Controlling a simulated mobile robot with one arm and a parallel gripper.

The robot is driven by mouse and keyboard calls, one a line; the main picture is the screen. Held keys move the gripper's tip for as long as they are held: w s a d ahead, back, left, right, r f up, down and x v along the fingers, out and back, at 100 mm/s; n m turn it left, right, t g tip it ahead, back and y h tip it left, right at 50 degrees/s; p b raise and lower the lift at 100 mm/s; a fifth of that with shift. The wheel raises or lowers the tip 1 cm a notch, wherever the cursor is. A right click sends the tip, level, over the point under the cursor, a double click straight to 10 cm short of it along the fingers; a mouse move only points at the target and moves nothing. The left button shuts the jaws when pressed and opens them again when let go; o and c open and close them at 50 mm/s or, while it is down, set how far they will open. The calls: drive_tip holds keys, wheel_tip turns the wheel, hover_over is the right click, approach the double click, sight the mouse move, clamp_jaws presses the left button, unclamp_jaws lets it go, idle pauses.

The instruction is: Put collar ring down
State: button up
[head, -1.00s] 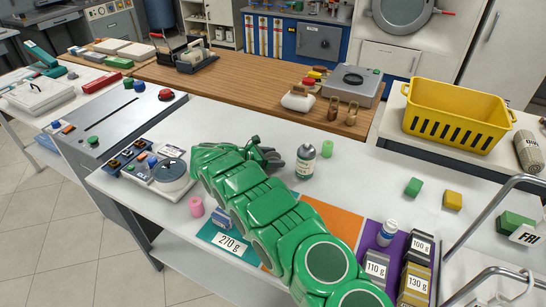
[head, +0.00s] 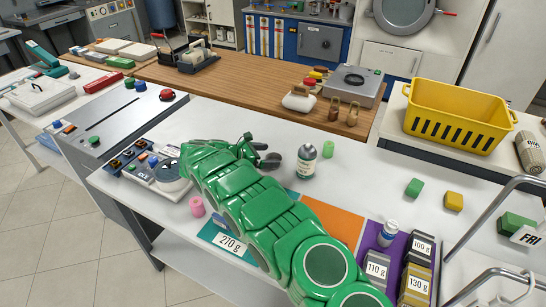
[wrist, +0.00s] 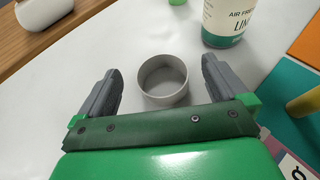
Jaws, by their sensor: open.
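The collar ring (wrist: 164,80) is a short, pale grey, hollow cylinder. In the wrist view it stands upright on the white counter (wrist: 135,38), between my two grey fingers, with a visible gap on each side. My gripper (wrist: 160,68) is open and does not touch the ring. In the head view my gripper (head: 262,151) is low over the counter, left of the air freshener bottle (head: 306,163). I cannot make out the ring in the head view. The bottle also shows at the top right of the wrist view (wrist: 228,20).
A pink roll (head: 197,206) and a round-topped device (head: 170,176) are left of my arm. Teal, orange (head: 335,222) and purple mats lie to the right, with several labelled weights (head: 417,280). A green cylinder (head: 328,149) stands behind the bottle.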

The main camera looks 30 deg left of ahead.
drive_tip(key=v, duration=0.8)
drive_tip(key=shift+s+a+r, duration=0.15)
drive_tip(key=shift+s+a, duration=0.1)
